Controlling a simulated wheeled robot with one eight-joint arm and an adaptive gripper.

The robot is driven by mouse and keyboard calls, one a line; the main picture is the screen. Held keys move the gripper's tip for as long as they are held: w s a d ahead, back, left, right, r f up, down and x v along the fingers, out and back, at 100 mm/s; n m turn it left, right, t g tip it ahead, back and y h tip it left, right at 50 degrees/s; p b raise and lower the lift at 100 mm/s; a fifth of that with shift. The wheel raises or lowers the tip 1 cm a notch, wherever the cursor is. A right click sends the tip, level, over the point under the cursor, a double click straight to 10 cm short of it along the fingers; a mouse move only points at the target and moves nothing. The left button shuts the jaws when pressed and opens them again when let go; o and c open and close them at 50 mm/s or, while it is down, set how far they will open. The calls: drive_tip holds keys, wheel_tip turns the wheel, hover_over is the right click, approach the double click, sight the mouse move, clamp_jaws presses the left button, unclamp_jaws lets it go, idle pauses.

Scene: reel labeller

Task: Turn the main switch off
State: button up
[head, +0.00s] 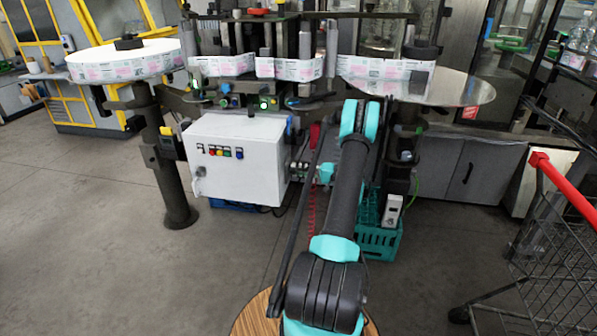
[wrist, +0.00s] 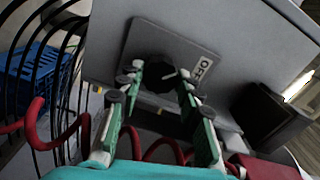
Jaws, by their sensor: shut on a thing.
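The main switch is a black rotary knob (wrist: 155,72) on a grey square plate (wrist: 150,35), mounted on a face of a light grey cabinet. A label (wrist: 203,67) with I and O marks sits at the plate's right edge. A short white mark shows on the knob, but I cannot tell which setting it indicates. My gripper (wrist: 160,84) has its green fingers on either side of the knob, shut on it. In the head view the white cabinet (head: 235,155) stands left of my arm; the knob and fingertips cannot be made out there.
Red coiled cable (wrist: 40,140) and black curved hoses (wrist: 62,70) run beside my gripper. A blue crate (wrist: 35,72) lies beyond them. A teal crate (head: 378,240) stands right of my arm. A cart (head: 560,240) stands far right. The floor at left is clear.

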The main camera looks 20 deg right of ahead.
drive_tip(key=shift+s, duration=0.1)
idle(0.3)
drive_tip(key=o, duration=1.2)
drive_tip(key=shift+c, duration=0.2)
drive_tip(key=v, duration=1.2)
